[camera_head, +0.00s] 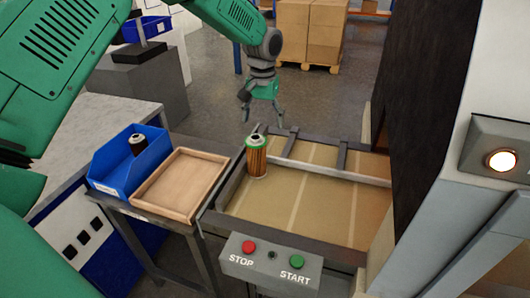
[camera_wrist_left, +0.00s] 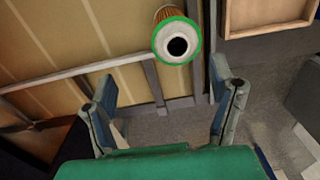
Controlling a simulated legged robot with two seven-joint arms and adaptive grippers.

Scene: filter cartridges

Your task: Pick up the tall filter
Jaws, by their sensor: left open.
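The tall filter (camera_head: 257,157) stands upright on the conveyor near its left rail, with an orange-brown pleated body and green-rimmed top. In the left wrist view the filter (camera_wrist_left: 177,38) shows from above, its white end and dark hole beyond the fingers. My left gripper (camera_head: 264,112) hangs above and behind the filter in the head view, its fingers apart and empty. In the left wrist view the gripper's open fingers (camera_wrist_left: 165,105) have no thing between them. The gripper does not touch the filter. My right gripper is not in view.
The conveyor (camera_head: 310,205) has low metal rails and crossbars (camera_head: 341,156). Left of it are an empty wooden tray (camera_head: 180,187) and a blue bin (camera_head: 112,165) holding a small dark-and-white part (camera_head: 138,145). A STOP/START panel (camera_head: 270,262) is in front; a dark machine housing (camera_head: 420,100) stands right.

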